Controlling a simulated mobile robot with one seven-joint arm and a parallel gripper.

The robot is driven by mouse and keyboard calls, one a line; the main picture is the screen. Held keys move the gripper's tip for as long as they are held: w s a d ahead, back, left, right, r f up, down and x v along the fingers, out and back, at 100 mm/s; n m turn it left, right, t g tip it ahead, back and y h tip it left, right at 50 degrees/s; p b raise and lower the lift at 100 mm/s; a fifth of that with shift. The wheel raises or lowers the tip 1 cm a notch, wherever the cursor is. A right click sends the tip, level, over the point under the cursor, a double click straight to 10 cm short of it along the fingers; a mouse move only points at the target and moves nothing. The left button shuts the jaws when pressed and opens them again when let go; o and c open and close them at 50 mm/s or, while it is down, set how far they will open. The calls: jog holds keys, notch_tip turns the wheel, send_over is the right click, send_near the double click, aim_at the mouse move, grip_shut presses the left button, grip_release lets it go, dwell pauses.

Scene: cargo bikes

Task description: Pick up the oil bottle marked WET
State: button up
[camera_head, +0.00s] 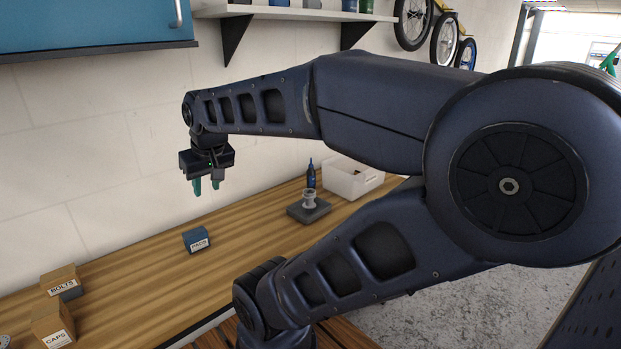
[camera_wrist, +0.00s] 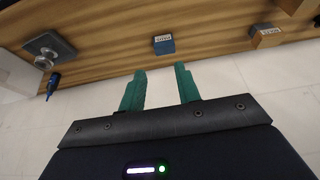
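A dark blue bottle (camera_head: 311,174) with a pointed nozzle stands on the wooden bench, behind a grey stand with a ring-shaped part. It also shows at the left edge of the wrist view (camera_wrist: 53,84). I cannot read any marking on it. My gripper (camera_head: 205,188) is above the bench, left of the bottle in the head view, and points down. Its two green fingers (camera_wrist: 160,76) are apart in the wrist view, with nothing between them.
A grey stand (camera_head: 298,213) sits in front of the bottle. A white bin (camera_head: 371,183) is right of it. A blue PADS box (camera_head: 196,240), a BOLTS box (camera_head: 58,274) and a CAPS box (camera_head: 49,318) stand on the bench. A shelf (camera_head: 290,14) and blue cabinet (camera_head: 90,25) hang above.

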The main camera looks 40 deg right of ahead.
dwell(0.5)
jog(key=w+d+m+t, duration=0.1)
jog(key=w+d+t, duration=0.15)
jog(key=w, duration=0.55)
jog(key=w+d+m+t, duration=0.1)
jog(key=w+d+m, duration=0.1)
jog(key=w+d, duration=0.35)
jog(key=w+d+f+m+t+h, duration=0.2)
jog(key=w+d+f+m+h, duration=0.2)
jog(key=w+d, duration=0.85)
jog(key=m+g+h, duration=0.3)
jog(key=m+h, duration=0.3)
jog(key=h, duration=0.7)
send_over(310, 168)
jog(key=v, duration=0.4)
notch_tip(310, 168, down, 11)
jog(key=shift+d+f, duration=0.15)
jog(key=shift+f, duration=3.15)
jog(key=shift+w+d+f, duration=0.1)
jog(key=shift+d+f, duration=0.1)
jog(key=shift+d, duration=0.05)
jog(key=shift+y, duration=0.3)
jog(key=shift+x, duration=2.25)
jog(key=shift+r, duration=0.1)
grip_shut()
